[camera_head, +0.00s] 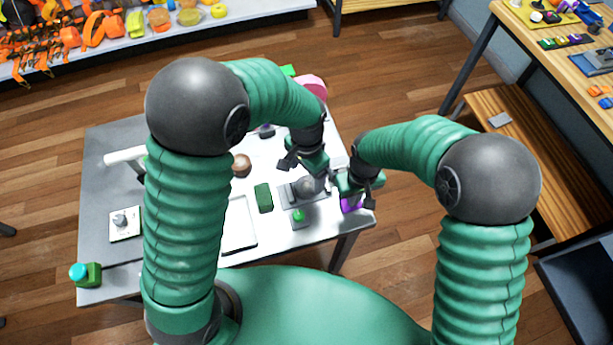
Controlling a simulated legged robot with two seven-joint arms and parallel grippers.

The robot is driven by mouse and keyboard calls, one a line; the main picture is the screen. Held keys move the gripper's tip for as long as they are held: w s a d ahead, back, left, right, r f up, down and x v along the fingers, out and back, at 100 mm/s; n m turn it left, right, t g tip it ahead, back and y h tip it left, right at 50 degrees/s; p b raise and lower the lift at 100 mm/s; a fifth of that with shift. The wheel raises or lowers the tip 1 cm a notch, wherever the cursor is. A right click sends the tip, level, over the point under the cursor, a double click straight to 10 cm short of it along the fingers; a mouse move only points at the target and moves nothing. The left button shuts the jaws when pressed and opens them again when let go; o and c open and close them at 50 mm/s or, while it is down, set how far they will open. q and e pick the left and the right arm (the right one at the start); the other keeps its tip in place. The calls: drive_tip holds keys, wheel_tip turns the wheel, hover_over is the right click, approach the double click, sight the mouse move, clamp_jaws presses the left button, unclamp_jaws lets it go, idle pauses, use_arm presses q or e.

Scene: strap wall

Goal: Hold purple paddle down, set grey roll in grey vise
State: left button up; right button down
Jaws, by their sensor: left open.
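The purple paddle (351,204) shows at the right edge of the table, mostly hidden under my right gripper (342,190). The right gripper is right over it; contact and the state of its fingers are too small to tell. A grey vise (291,194) stands on the table just left of that gripper. A rounded grey piece, which looks like the grey roll (307,186), is at the vise; whether it is seated in it I cannot tell. My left gripper (287,163) is open, a little above and left of the vise, apart from the grey piece.
A green block (263,197), a green knob (298,215) on a plate and a brown round object (241,165) are close to the vise. A white-rimmed tray (239,249) lies at the front. A pink disc (313,86) stands at the back. The table's right edge is close.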

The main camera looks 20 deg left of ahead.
use_arm(q)
drive_tip(key=shift+r, duration=0.35)
use_arm(e)
wheel_tip(320, 180, up, 6)
drive_tip(key=p, duration=0.5)
drive_tip(key=shift+w+f, duration=0.1)
drive_tip(key=shift+f, duration=0.05)
use_arm(q)
wheel_tip(320, 180, up, 6)
drive_tip(key=p, duration=0.1)
use_arm(e)
drive_tip(key=shift+r, duration=0.65)
